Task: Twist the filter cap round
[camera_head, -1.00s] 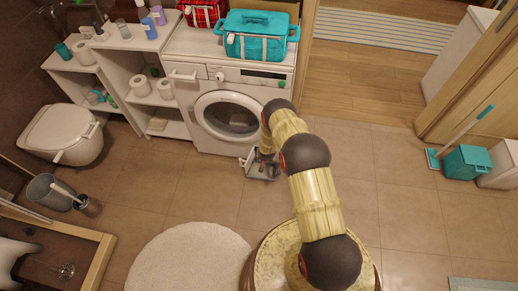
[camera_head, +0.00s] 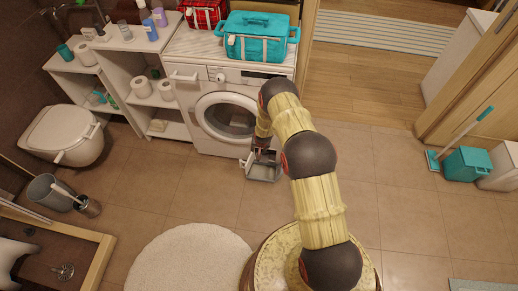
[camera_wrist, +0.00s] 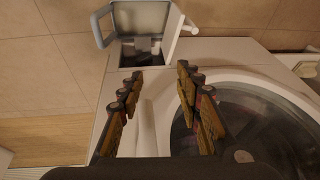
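The washing machine (camera_head: 205,132) stands against the wall, and its front also fills much of the wrist view (camera_wrist: 225,52). I cannot make out the filter cap for certain. Small dark shapes (camera_wrist: 155,47) show at the near end of a grey tray (camera_wrist: 140,18), low by the machine's front. The tray also shows in the head view (camera_head: 263,172), partly behind my arm. My gripper (camera_wrist: 157,75) is open and empty, its two fingers spread and pointing toward the tray. The fingertips are apart from the dark shapes. In the head view my arm hides most of the gripper.
The round machine door (camera_wrist: 265,125) is close to the right finger. A white flap (camera_wrist: 176,28) stands out beside the tray. A teal case (camera_head: 257,38) sits on the machine. A white rug (camera_head: 190,260) lies in front.

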